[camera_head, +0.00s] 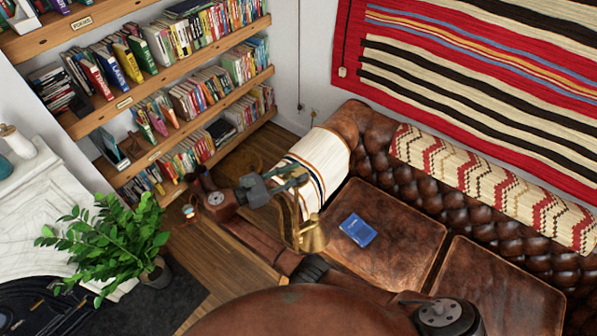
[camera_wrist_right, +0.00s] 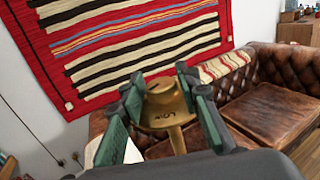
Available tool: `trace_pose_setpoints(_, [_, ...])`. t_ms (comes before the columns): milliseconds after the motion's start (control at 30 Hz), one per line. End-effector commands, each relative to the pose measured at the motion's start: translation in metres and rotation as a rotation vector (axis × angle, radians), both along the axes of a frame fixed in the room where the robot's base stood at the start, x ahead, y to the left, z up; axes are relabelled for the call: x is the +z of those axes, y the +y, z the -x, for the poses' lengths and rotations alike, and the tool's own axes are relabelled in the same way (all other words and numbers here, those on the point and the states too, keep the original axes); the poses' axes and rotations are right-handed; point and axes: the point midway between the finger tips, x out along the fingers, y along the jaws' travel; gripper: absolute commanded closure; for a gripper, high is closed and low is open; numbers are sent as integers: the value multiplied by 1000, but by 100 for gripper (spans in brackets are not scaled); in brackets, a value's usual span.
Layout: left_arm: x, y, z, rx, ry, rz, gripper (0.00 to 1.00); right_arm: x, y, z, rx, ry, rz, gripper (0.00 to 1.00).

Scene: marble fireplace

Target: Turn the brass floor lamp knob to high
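The brass floor lamp (camera_head: 312,238) shows in part in the head view, just below my right gripper (camera_head: 290,181), in front of the sofa. In the right wrist view, a brass lamp part (camera_wrist_right: 167,105), seemingly the knob, bears lettering that looks like "LOW" upside down. The green-padded fingers of my right gripper (camera_wrist_right: 163,85) stand apart on either side of this brass part. I cannot tell whether they touch it. My left gripper is not in view.
The brown leather sofa (camera_head: 390,250) with a blue book (camera_head: 357,230) lies right of the lamp. Bookshelves (camera_head: 165,85) stand at upper left. A potted plant (camera_head: 110,245) stands at lower left. A striped blanket (camera_head: 315,165) hangs over the sofa arm.

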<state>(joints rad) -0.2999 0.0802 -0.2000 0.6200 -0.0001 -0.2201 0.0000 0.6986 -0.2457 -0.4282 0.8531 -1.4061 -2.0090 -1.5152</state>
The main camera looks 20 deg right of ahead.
Motion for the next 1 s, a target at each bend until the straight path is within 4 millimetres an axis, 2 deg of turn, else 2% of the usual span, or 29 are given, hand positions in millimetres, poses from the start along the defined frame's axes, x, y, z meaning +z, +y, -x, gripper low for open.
trace_pose_setpoints(167, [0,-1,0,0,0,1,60,0,1,0,1,-1,0,57])
trace_pose_setpoints(467, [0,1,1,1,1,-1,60,4,1,0,2,-2,0,57])
trace_pose_setpoints(567, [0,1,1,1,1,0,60,14,2,0,2,-5,-2,57])
trace_pose_setpoints(800, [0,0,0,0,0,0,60,59,2,-1,2,-7,-2,57])
trace_pose_setpoints(1000, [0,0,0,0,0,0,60,89,2,-1,2,-4,-1,57])
